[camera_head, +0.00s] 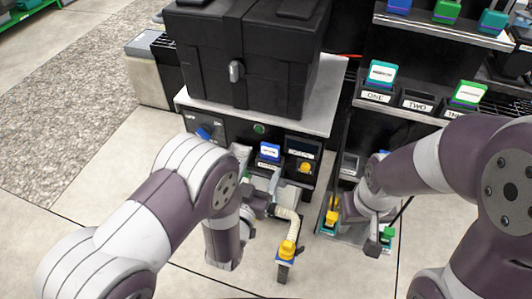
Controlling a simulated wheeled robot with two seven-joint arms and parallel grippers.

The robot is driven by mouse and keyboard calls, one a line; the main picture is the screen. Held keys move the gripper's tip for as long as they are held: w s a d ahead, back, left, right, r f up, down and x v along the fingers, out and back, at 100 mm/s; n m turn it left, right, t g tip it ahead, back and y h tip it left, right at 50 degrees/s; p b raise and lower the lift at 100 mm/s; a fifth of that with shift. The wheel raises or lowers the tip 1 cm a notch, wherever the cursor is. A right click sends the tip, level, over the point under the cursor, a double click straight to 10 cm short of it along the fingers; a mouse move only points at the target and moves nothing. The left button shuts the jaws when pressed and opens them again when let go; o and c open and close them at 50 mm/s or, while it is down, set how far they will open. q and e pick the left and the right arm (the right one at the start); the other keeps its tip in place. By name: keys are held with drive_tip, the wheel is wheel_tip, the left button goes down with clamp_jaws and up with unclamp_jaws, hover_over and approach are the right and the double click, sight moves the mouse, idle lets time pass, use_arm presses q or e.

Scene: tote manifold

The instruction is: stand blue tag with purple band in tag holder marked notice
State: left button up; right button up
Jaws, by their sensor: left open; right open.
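A blue-framed tag with a white face (269,151) stands in a dark holder on the front panel of the black unit. No holder in view has a mark I can read as notice. My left gripper (268,192) is open and empty, in front of and below that tag. My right gripper (380,232) is open, low over the tray at the right, and partly hidden by my arm.
A teal tag (382,72) stands in holder ONE and a green tag (468,94) in holder THREE. Holder TWO (418,102) looks empty. A black case (245,55) sits on the unit. A hose with a yellow fitting (287,249) hangs in front. A yellow item (331,216) stands in the tray.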

use_arm(q)
drive_tip(key=s+a+f+n+g+y, duration=0.15)
drive_tip(key=a+g+y, duration=0.25)
drive_tip(key=a+g, duration=0.5)
drive_tip(key=s+a+r+n+g, duration=0.1)
drive_tip(key=s+a+r+g, duration=0.1)
drive_tip(key=s, duration=0.4)
drive_tip(key=s+a+r+n+g+y, duration=0.1)
drive_tip(key=s+a+g, duration=0.3)
drive_tip(key=s+a, duration=0.1)
drive_tip(key=shift+s+r+g+y, duration=0.3)
drive_tip(key=shift+s+r+g, duration=0.1)
drive_tip(key=shift+s, duration=0.3)
wheel_tip(320, 180, up, 23)
drive_tip(key=p, duration=2.3)
drive_tip(key=shift+f, duration=0.2)
